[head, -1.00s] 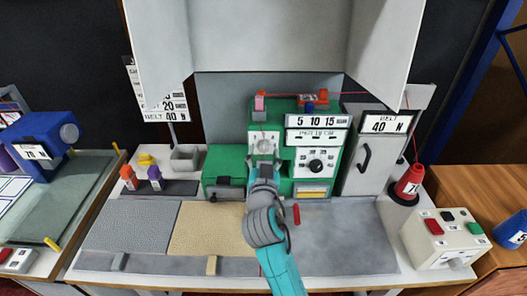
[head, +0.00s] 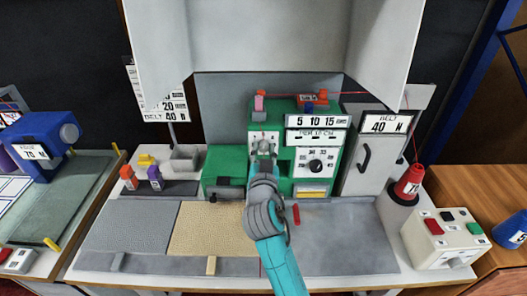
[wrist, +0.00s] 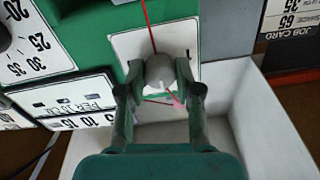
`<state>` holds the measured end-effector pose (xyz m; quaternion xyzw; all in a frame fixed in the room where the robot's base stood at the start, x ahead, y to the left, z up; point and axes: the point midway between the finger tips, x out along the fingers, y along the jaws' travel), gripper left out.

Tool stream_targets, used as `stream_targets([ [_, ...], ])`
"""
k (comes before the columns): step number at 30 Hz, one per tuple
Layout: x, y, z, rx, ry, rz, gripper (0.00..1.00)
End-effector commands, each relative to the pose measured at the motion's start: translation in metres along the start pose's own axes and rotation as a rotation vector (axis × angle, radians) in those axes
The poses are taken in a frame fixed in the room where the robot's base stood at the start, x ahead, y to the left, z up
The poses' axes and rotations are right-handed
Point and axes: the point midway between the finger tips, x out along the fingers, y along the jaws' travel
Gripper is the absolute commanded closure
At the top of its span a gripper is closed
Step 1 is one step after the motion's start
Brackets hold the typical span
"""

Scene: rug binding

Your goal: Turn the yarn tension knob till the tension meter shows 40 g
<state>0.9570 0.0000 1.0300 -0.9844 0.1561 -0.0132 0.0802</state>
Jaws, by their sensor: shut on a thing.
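The grey tension knob (wrist: 160,74) sits in front of a white plate (wrist: 128,46) on the green machine. My gripper (wrist: 161,78) has one finger on each side of the knob and is shut on it. A small pink-red pointer (wrist: 178,102) shows just below the knob, and red yarn (wrist: 149,20) runs to the knob from above. In the head view my gripper (head: 263,157) is at the white plate (head: 256,136), partly covering the knob. I cannot make out a tension reading in grams.
The green machine (head: 224,162) carries a black dial (head: 316,166) and a number strip (head: 318,122) right of my gripper. A grey cabinet (head: 355,185) stands further right, beside a red yarn cone (head: 410,180). A red stick (head: 296,214) lies on the grey bench top (head: 345,240).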

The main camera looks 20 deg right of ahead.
Motion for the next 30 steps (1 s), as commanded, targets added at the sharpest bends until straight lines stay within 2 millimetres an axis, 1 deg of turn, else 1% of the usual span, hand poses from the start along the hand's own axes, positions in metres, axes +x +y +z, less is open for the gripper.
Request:
stream_targets([
  [8, 0.0002, 0.0003, 0.0004, -0.116, -0.001, 0.0, 1.0],
  [24, 0.0002, 0.001, 0.0003, -0.578, -0.002, -0.001, 1.0],
  [30, 0.0002, 0.0012, 0.0003, -0.716, -0.002, -0.001, 1.0],
])
